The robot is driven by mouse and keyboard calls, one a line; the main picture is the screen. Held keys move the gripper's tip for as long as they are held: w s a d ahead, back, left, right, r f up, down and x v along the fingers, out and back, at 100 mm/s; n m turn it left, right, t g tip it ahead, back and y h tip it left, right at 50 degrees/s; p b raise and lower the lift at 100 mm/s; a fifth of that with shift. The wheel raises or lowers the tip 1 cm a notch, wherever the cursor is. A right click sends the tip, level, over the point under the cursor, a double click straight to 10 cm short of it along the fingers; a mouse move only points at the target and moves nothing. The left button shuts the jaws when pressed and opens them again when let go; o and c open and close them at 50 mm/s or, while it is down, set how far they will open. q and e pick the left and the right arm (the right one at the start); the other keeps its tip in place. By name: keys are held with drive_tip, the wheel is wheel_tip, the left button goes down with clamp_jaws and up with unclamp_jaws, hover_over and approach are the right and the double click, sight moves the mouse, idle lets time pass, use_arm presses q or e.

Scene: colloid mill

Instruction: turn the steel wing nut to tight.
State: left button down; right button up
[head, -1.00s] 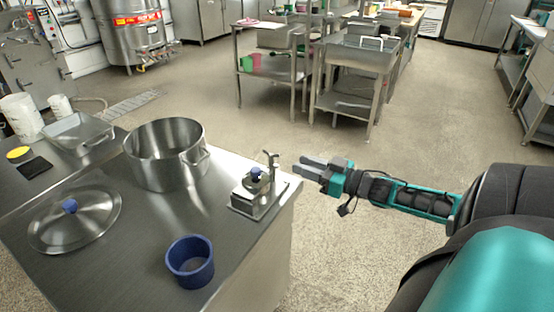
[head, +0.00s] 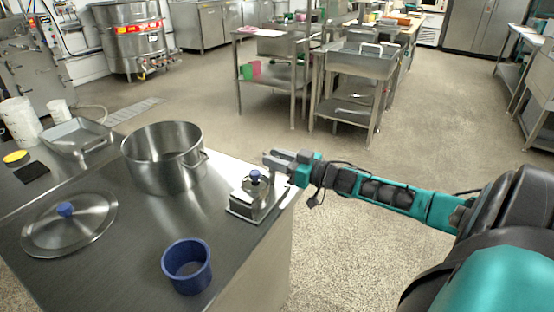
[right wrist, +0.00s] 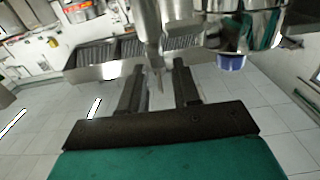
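A small steel device (head: 253,203) with a blue knob (head: 255,176) stands near the right edge of the steel table. The steel post at its back right, where a wing nut could be, is largely hidden by my right gripper (head: 279,158) in the head view. In the right wrist view, my right gripper (right wrist: 158,92) has its two dark fingers apart. A steel part (right wrist: 152,35) reaches down toward the gap between them; I cannot tell whether they touch it. The blue knob (right wrist: 231,62) shows to the right there. My left gripper is not in view.
The steel table (head: 120,255) also carries a large pot (head: 165,165), a lid (head: 70,228) with a blue knob, a blue cup (head: 187,266) and a steel tray (head: 78,140). Open floor (head: 370,260) lies to the right of the table.

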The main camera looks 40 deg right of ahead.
drive_tip(key=shift+c, duration=0.4)
clamp_jaws()
